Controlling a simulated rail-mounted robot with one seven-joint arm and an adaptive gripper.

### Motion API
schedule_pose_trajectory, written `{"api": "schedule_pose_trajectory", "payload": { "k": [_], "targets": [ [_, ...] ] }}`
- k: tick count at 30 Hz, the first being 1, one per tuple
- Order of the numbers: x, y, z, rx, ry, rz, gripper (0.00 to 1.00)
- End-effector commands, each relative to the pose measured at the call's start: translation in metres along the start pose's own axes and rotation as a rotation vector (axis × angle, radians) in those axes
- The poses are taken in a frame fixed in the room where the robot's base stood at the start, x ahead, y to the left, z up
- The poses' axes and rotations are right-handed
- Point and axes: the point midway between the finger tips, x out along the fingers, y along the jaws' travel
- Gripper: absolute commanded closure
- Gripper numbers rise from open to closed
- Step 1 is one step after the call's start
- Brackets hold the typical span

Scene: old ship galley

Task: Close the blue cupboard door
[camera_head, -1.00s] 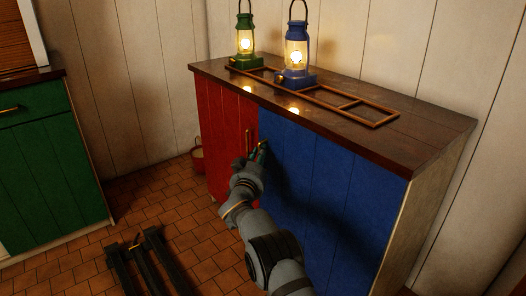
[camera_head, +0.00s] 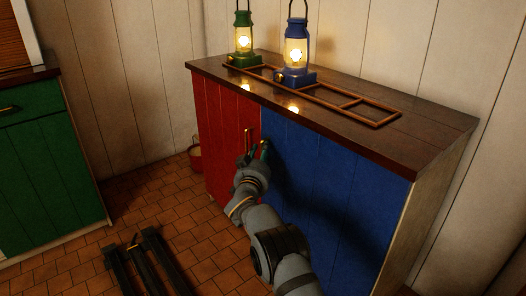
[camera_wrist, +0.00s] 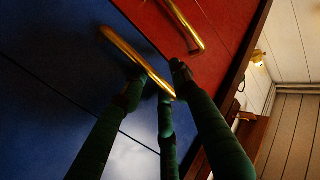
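The blue cupboard door (camera_head: 325,190) is the right front of the low cabinet and looks about flush beside the red door (camera_head: 225,130). In the wrist view, the blue door (camera_wrist: 45,85) fills the left and bears a gold bar handle (camera_wrist: 122,46). My gripper (camera_head: 256,150) is at the blue door's left edge, near the seam with the red door. In the wrist view, the dark green fingers of my gripper (camera_wrist: 160,75) are at the lower end of the blue door's handle, their tips apart. Whether they touch it is unclear.
The dark wooden top (camera_head: 430,135) holds a green lantern (camera_head: 243,45), a blue lantern (camera_head: 295,55) and a brown rail frame (camera_head: 370,110). The red door's gold handle (camera_wrist: 185,25) is close to my fingers. A green cabinet (camera_head: 50,170) stands left; tiled floor (camera_head: 200,245) lies between.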

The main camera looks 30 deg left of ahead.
Motion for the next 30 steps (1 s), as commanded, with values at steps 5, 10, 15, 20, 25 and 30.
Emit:
{"api": "schedule_pose_trajectory", "payload": {
  "k": [5, 10, 15, 20, 25, 30],
  "targets": [
    [-0.003, -0.009, -0.009, -0.005, 0.017, -0.012, 0.66],
    [-0.003, -0.007, -0.009, -0.006, 0.018, -0.01, 0.66],
    [-0.008, -0.006, -0.01, -0.008, 0.017, -0.006, 0.66],
    [-0.023, -0.004, -0.008, -0.008, 0.013, -0.004, 0.66],
    [-0.048, -0.003, -0.004, -0.007, 0.007, -0.004, 0.66],
    [-0.077, -0.003, -0.001, -0.005, 0.002, -0.003, 0.66]
  ]
}}
